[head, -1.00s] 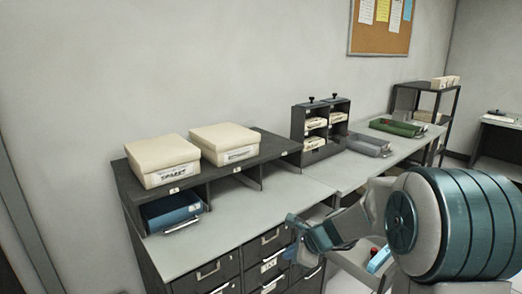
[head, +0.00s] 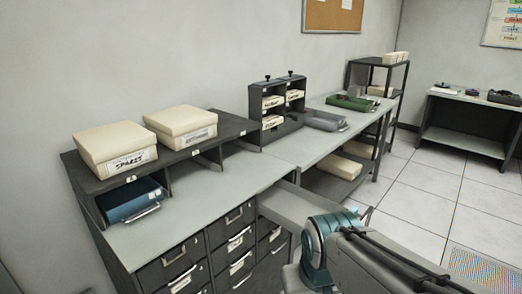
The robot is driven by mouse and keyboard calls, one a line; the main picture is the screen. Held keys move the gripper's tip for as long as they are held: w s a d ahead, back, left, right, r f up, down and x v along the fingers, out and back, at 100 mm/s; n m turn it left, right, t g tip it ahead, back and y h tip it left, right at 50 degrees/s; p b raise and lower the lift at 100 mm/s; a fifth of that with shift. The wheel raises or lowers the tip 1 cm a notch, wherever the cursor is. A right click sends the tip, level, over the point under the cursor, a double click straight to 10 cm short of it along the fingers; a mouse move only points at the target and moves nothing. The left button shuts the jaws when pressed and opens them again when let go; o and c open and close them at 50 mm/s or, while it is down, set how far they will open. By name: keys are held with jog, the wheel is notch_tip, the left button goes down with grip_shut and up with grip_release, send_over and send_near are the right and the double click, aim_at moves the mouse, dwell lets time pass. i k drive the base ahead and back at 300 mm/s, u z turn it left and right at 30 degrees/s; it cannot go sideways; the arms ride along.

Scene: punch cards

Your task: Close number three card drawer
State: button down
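A grey metal card cabinet (head: 205,240) stands under the worktop, with several labelled drawers in columns. The top drawer of the right column is pulled out; its grey body (head: 290,205) sticks out towards the lower right. I cannot read a number on it, and its front is largely hidden by my arm. Other drawer fronts with handles, such as the one at the top of the middle column (head: 232,222), sit flush. My arm, grey and teal, crosses in front of the open drawer. My gripper's fingers do not show, so contact with the drawer cannot be told.
A dark shelf unit (head: 197,160) on the worktop bears two cream boxes (head: 115,148) and holds a blue tray (head: 135,203). Beyond are a card rack (head: 277,130), a grey tray (head: 325,122) and a green tray (head: 352,104). Tiled floor (head: 430,180) lies clear at right.

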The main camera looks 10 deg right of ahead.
aim_at(289, 204)
jog(key=z, duration=0.9)
jog(key=k, duration=0.55)
jog(key=z, duration=0.65)
jog(key=i, duration=0.95)
jog(key=u, duration=0.5)
